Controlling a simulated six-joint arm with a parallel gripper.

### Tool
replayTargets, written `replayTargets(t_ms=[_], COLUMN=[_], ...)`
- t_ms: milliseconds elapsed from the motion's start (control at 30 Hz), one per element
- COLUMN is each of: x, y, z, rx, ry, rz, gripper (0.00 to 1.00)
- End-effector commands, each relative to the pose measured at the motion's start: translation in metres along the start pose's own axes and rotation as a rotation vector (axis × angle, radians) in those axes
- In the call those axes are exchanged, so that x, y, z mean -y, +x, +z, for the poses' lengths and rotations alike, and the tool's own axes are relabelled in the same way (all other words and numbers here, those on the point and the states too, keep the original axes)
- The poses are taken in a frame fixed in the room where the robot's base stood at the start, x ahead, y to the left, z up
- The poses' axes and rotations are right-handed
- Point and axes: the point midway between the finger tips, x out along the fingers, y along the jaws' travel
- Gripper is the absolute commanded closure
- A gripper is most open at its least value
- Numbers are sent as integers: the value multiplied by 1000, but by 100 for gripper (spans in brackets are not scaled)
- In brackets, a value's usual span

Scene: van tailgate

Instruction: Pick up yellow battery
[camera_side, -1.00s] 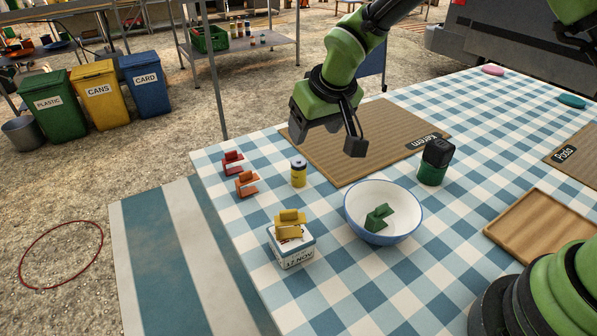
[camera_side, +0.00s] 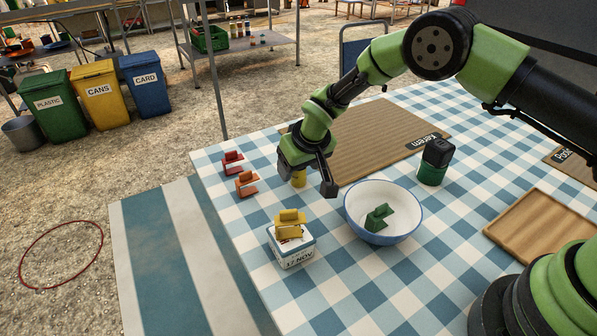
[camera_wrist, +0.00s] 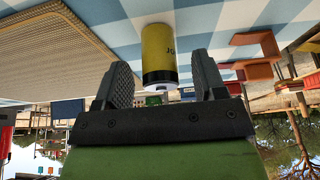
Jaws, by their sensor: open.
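The yellow battery (camera_side: 299,180) stands upright on the checked tablecloth, its upper part hidden by my gripper in the side view. My gripper (camera_side: 310,190) is at the battery, with one finger in front of it and to its right. In the wrist view the battery (camera_wrist: 159,55), yellow with a black end band, shows between the two open fingers of my gripper (camera_wrist: 162,82). There is a gap on both sides, and no contact shows.
Red (camera_side: 232,161) and orange (camera_side: 246,184) clips lie left of the battery. A yellow clip (camera_side: 290,222) sits on a date block (camera_side: 291,248). A bowl (camera_side: 352,219) holds a green clip (camera_side: 379,217).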

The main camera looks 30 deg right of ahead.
Motion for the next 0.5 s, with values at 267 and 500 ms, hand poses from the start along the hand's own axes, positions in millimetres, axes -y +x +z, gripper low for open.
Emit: replayTargets(t_ms=[267, 500], x=[0, 0], y=[2, 2], z=[0, 0], rx=[0, 0], ry=[1, 0], rz=[0, 0], gripper=[40, 93])
